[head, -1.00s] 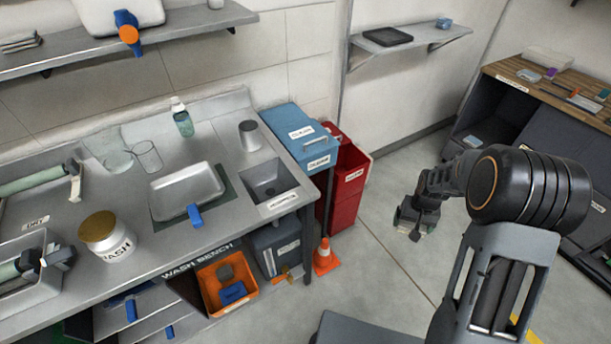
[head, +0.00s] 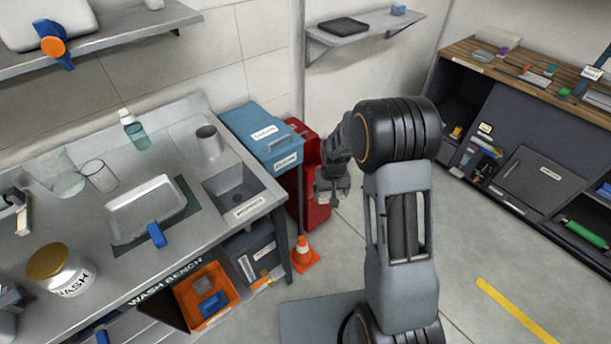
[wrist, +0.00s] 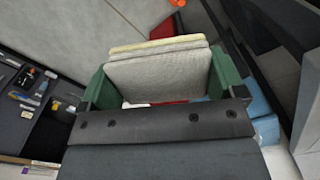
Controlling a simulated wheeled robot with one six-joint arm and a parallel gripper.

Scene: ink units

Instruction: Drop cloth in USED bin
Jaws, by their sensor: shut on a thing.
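My gripper (head: 332,186) is shut on a folded cloth; in the wrist view its green fingers (wrist: 160,72) hold the cloth (wrist: 158,76) from both sides. The cloth is grey-beige with a yellowish layer along its far edge. In the head view the cloth is mostly hidden by the gripper. A red bin (head: 312,215) stands on the floor right of the blue-topped unit, with the gripper in front of or over its right part; I cannot tell which. Its label is hidden now. A patch of red shows below the cloth in the wrist view.
A blue lidded bin (head: 262,135) stands between the wash bench (head: 110,265) and the red bin. An orange cone (head: 304,255) stands on the floor before them. A wall shelf (head: 365,30) hangs above. A dark cabinet (head: 530,150) stands at right, with open floor between.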

